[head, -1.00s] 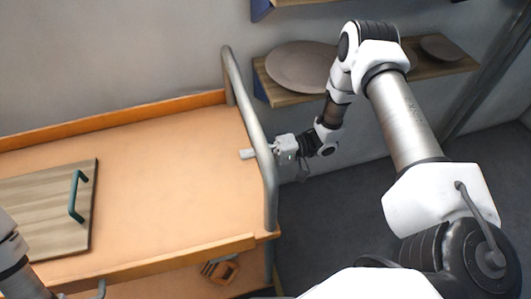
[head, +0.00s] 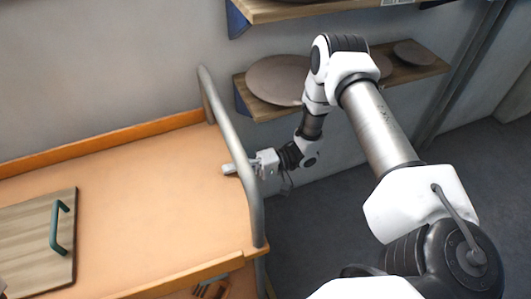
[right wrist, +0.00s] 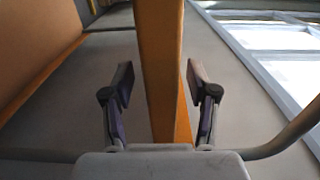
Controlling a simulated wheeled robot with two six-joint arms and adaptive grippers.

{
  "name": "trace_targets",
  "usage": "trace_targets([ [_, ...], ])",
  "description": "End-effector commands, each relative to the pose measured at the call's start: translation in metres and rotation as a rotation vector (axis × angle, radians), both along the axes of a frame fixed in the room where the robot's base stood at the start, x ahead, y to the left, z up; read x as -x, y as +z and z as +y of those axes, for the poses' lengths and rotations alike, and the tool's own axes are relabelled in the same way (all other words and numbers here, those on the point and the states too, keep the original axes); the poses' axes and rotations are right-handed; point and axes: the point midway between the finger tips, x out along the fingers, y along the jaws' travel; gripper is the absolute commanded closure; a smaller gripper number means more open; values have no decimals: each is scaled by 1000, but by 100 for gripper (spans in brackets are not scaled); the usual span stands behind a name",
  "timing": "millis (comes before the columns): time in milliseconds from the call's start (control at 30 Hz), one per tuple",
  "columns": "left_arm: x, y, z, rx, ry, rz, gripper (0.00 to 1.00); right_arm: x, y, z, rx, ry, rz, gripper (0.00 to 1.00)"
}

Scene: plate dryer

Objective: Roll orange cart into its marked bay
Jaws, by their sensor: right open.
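The orange cart (head: 130,190) fills the left of the head view, with a bent grey metal handle rail (head: 237,150) at its right end. My right gripper (head: 243,166) is open at this rail, and a fingertip shows on the cart side of it. In the right wrist view, the open fingers (right wrist: 163,90) stand on either side of an orange-brown bar or edge, with a gap on both sides. A grey curved rail (right wrist: 295,135) shows low in that view. My left gripper is out of view. No marked bay can be made out.
A wooden board (head: 30,240) with a green handle (head: 58,228) lies on the cart top. A wall shelf (head: 345,85) behind holds a large round plate (head: 278,80) and smaller ones. Another shelf (head: 300,10) is above. Dark floor (head: 310,220) is open right of the cart.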

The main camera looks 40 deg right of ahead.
Motion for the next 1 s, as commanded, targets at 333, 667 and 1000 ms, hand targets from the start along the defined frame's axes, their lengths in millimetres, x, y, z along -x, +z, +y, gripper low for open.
trace_targets([
  [333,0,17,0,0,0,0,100,10,3,-48,-1,-4,-2,42],
  [667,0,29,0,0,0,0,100,24,2,-106,0,-5,-2,42],
  [1000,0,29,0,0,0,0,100,28,1,-117,-2,-1,-1,42],
])
